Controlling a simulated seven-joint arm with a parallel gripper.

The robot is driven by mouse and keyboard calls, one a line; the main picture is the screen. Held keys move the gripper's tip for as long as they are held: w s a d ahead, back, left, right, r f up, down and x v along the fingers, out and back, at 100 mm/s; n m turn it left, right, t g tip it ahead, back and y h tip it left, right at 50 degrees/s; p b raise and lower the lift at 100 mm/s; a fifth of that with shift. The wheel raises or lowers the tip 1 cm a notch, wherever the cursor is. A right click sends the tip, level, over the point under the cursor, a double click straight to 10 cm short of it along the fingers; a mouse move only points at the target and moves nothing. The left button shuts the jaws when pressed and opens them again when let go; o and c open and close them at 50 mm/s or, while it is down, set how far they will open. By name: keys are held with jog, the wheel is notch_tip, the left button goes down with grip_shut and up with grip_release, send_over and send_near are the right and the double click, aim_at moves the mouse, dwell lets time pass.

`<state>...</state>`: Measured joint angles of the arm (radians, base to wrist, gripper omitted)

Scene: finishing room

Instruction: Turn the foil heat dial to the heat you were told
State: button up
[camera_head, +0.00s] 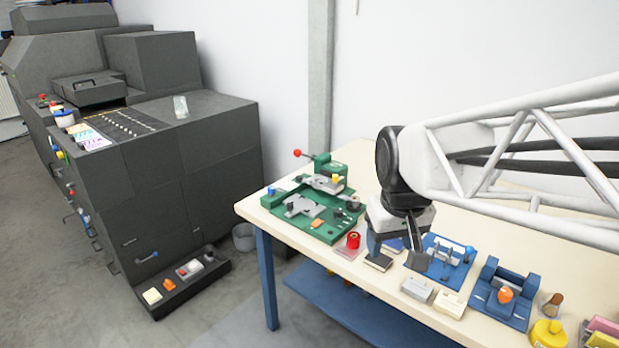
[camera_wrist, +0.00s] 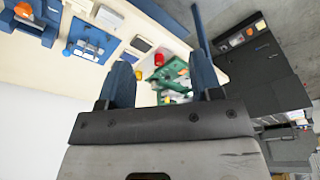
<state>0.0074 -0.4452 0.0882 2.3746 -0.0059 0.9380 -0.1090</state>
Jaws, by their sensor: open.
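I cannot make out for certain which part is the foil heat dial. A green bench machine (camera_head: 318,222) stands at the table's left end, with a red ball-ended lever, a grey plate and several small knobs. It also shows between my fingers in the wrist view (camera_wrist: 178,72). A red round piece (camera_head: 353,241) sits on a pale pink base just in front of it; it also shows in the wrist view (camera_wrist: 159,59). My gripper (camera_head: 397,250) is open and empty, right of the machine and red piece, with its fingers apart (camera_wrist: 162,84). No dial marks are readable.
The cream table (camera_head: 520,240) holds a blue fixture with levers (camera_head: 440,262), a blue fixture with an orange knob (camera_head: 503,296), small blocks and a yellow piece (camera_head: 547,333) along its front. A large dark machine (camera_head: 150,150) stands at left across a floor gap.

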jog(key=w+n, duration=0.2)
jog(key=w, duration=1)
jog(key=n+g, duration=0.2)
jog(key=n, duration=0.2)
send_over(339, 211)
jog(key=f, duration=1.6)
jog(key=shift+s+f, duration=0.25)
jog(key=shift+s, duration=0.05)
jog(key=shift+w+f, duration=0.45)
jog(key=shift+f, duration=0.15)
jog(key=shift+f, duration=3.75)
